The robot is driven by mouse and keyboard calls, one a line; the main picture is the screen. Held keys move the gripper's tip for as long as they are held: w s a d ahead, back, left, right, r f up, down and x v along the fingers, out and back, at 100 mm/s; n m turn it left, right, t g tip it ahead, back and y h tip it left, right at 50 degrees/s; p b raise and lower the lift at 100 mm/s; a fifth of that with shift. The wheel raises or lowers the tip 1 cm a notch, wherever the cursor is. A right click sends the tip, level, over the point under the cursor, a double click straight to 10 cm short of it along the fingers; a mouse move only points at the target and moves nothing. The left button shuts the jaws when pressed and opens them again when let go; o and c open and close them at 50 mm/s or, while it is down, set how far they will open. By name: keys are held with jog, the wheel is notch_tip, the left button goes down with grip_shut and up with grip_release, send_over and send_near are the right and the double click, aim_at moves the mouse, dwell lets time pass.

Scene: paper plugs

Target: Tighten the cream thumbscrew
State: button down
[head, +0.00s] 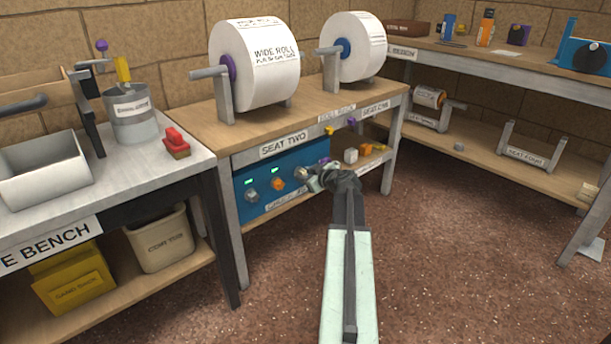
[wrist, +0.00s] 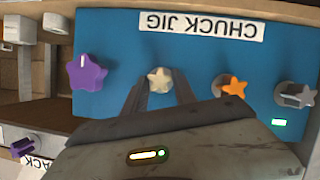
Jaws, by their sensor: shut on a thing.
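The cream thumbscrew (wrist: 160,79) is star-shaped and sits on the blue chuck jig panel (wrist: 200,60), in the upper middle of the wrist view. My gripper (wrist: 162,88) has its two dark fingers closed around it from either side. The head view shows the blue panel (head: 262,178) under the middle bench and my gripper (head: 315,182) against its right part. There the arm and fingers partly cover the thumbscrew. How far the screw is turned in cannot be told.
On the same panel, a purple star knob (wrist: 87,72) sits on one side of the cream one. An orange knob (wrist: 235,87) and a grey knob (wrist: 295,95) sit on the other. Small blocks (head: 351,156) lie on the shelf right of the jig. The floor (head: 450,250) is clear.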

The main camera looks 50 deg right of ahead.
jog(key=shift+d, duration=0.1)
jog(key=m+y, duration=0.1)
jog(key=m, duration=0.1)
jog(key=shift+d+m+y, duration=0.15)
jog(key=shift+m+y, duration=0.15)
jog(key=shift+y, duration=0.1)
jog(key=shift+s+m+y, duration=0.1)
jog(key=shift+m+y, duration=0.8)
jog(key=shift+m, duration=0.4)
jog(key=c, duration=1)
grip_release()
jog(key=p+v, duration=0.2)
jog(key=v, duration=0.5)
jog(key=shift+s+p, duration=0.3)
jog(key=shift+s, duration=0.15)
